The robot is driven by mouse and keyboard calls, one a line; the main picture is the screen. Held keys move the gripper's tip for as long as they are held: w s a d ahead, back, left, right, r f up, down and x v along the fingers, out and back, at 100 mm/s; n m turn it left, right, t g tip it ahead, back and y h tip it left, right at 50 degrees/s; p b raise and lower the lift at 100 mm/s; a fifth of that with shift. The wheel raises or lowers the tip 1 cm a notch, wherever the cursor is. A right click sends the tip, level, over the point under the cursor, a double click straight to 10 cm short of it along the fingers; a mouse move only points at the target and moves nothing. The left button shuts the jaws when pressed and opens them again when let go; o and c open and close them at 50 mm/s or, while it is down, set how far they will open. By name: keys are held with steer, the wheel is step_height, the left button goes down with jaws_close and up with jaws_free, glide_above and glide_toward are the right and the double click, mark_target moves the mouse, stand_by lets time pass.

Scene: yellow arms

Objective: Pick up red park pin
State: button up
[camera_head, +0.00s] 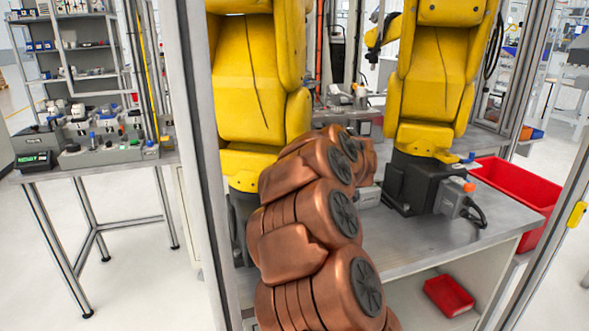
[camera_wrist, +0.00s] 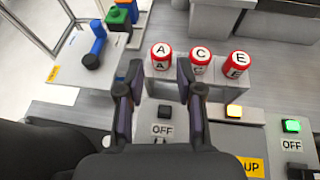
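In the wrist view, three red pins with white lettered faces stand in a row on a grey block: the pin marked A (camera_wrist: 161,56), the pin marked C (camera_wrist: 200,57) and the pin marked E (camera_wrist: 237,64). I cannot tell which one is the park pin. My gripper (camera_wrist: 157,74) is open, its two dark fingers apart with nothing between them. Contact cannot be told. In the head view my copper arm hides the gripper, and I cannot make out the pins.
In the wrist view, a blue handle (camera_wrist: 95,45) and a green block (camera_wrist: 118,18) are at upper left; a lit green button (camera_wrist: 291,126) is at right. The head view shows a yellow robot arm (camera_head: 437,75), a red bin (camera_head: 515,190) and a left bench (camera_head: 100,163).

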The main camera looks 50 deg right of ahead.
steer(key=shift+p+x, duration=0.35)
steer(key=shift+x, duration=2.25)
steer(key=shift+d, duration=0.1)
steer(key=c, duration=0.6)
step_height(320, 180, up, 10)
steer(key=p, duration=0.2)
